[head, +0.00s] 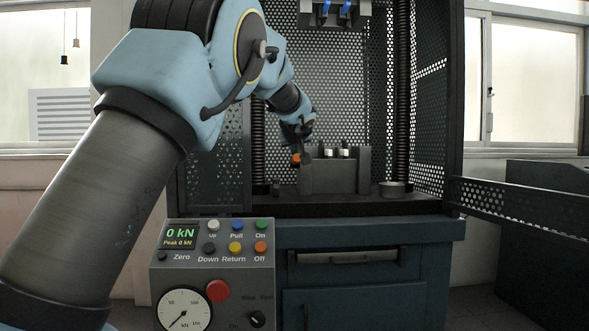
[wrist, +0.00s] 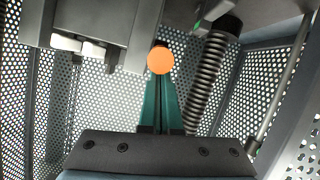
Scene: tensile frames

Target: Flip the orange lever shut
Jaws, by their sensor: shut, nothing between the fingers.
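The orange lever end (head: 296,158) shows as a small knob at the left side of the grey fixture block (head: 335,175), inside the machine frame. In the wrist view the knob is a round orange disc (wrist: 160,60) at the far end of my fingers. My gripper (head: 299,143) is just above the knob in the head view. In the wrist view my gripper (wrist: 161,82) has its teal fingers together with nothing held. I cannot tell whether the fingertips touch the knob. The lever's shaft is mostly hidden.
Perforated guards (head: 430,110) enclose the machine at the back and sides. A spring-like column (wrist: 208,75) stands close right of my fingers in the wrist view. Blue-tipped upper grips (head: 335,10) hang above. A control box (head: 215,260) stands at the front left, below my arm.

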